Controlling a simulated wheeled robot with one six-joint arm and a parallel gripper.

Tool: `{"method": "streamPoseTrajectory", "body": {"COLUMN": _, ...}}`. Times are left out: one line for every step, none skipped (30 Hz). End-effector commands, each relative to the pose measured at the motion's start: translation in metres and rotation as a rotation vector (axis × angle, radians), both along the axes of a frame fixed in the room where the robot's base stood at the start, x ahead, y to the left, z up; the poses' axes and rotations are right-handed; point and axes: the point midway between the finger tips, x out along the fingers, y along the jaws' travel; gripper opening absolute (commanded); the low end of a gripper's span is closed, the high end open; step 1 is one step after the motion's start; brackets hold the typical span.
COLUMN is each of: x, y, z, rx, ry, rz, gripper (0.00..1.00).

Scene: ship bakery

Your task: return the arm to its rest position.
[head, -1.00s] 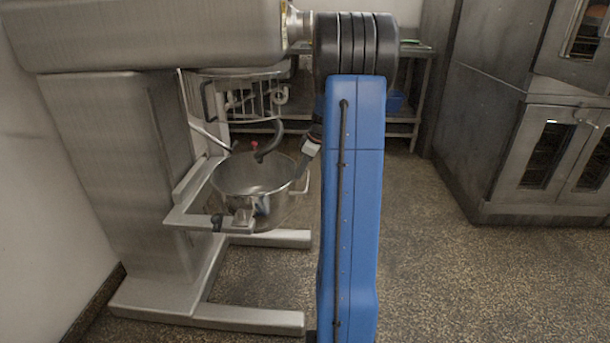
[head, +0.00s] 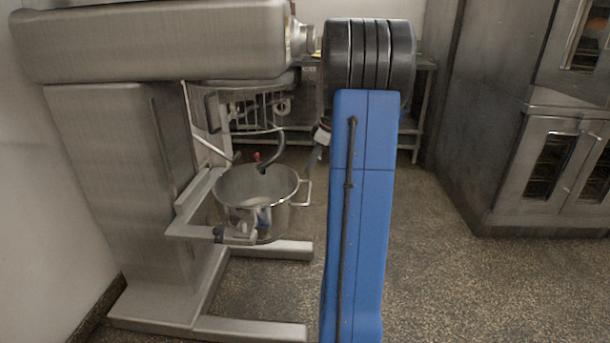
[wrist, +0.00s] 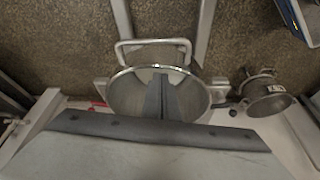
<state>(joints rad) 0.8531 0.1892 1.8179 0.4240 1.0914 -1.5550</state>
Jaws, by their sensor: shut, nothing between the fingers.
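My gripper (wrist: 161,85) is shut and empty. In the wrist view its dark, tapered fingers lie together in front of the mixer bowl (wrist: 127,98). In the head view my blue arm link fills the middle and hides part of my wrist. The fingers (head: 311,163) show narrowly left of the link, close to the right side of the steel bowl (head: 240,185) in that picture. I cannot tell the exact gap between fingers and bowl.
The large steel mixer (head: 115,160) stands at left, with its hook (head: 268,160) over the bowl. The bowl's handle (head: 302,192) sticks out to the right. A steel oven (head: 545,170) stands at right. The floor (head: 440,270) between them is clear.

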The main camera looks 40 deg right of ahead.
Motion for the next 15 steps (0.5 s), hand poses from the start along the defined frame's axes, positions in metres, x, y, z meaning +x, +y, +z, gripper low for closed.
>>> {"method": "streamPoseTrajectory", "body": {"x": -0.004, "y": -0.003, "z": 0.01, "rx": -0.002, "ry": -0.001, "rz": -0.001, "gripper": 0.0}}
{"method": "streamPoseTrajectory", "body": {"x": -0.006, "y": -0.004, "z": 0.016, "rx": -0.002, "ry": -0.001, "rz": -0.001, "gripper": 0.0}}
{"method": "streamPoseTrajectory", "body": {"x": -0.009, "y": -0.006, "z": 0.023, "rx": -0.003, "ry": -0.001, "rz": 0.0, "gripper": 0.0}}
{"method": "streamPoseTrajectory", "body": {"x": -0.011, "y": -0.006, "z": 0.028, "rx": -0.002, "ry": 0.0, "rz": -0.001, "gripper": 0.0}}
{"method": "streamPoseTrajectory", "body": {"x": -0.013, "y": -0.008, "z": 0.033, "rx": -0.003, "ry": 0.001, "rz": -0.001, "gripper": 0.0}}
{"method": "streamPoseTrajectory", "body": {"x": -0.016, "y": -0.009, "z": 0.04, "rx": -0.002, "ry": 0.001, "rz": 0.0, "gripper": 0.0}}
{"method": "streamPoseTrajectory", "body": {"x": -0.018, "y": -0.01, "z": 0.044, "rx": -0.001, "ry": 0.001, "rz": -0.001, "gripper": 0.0}}
{"method": "streamPoseTrajectory", "body": {"x": -0.019, "y": -0.011, "z": 0.049, "rx": -0.001, "ry": 0.001, "rz": -0.001, "gripper": 0.0}}
{"method": "streamPoseTrajectory", "body": {"x": -0.021, "y": -0.012, "z": 0.054, "rx": -0.001, "ry": 0.002, "rz": -0.001, "gripper": 0.0}}
{"method": "streamPoseTrajectory", "body": {"x": -0.023, "y": -0.013, "z": 0.057, "rx": 0.0, "ry": 0.002, "rz": -0.001, "gripper": 0.0}}
{"method": "streamPoseTrajectory", "body": {"x": -0.024, "y": -0.013, "z": 0.061, "rx": 0.0, "ry": 0.002, "rz": -0.001, "gripper": 0.0}}
{"method": "streamPoseTrajectory", "body": {"x": -0.025, "y": -0.014, "z": 0.065, "rx": -0.001, "ry": 0.002, "rz": -0.001, "gripper": 0.0}}
{"method": "streamPoseTrajectory", "body": {"x": -0.026, "y": -0.015, "z": 0.067, "rx": 0.0, "ry": 0.002, "rz": -0.001, "gripper": 0.0}}
{"method": "streamPoseTrajectory", "body": {"x": -0.027, "y": -0.015, "z": 0.069, "rx": 0.001, "ry": 0.003, "rz": 0.0, "gripper": 0.0}}
{"method": "streamPoseTrajectory", "body": {"x": -0.028, "y": -0.015, "z": 0.072, "rx": 0.0, "ry": 0.004, "rz": 0.0, "gripper": 0.0}}
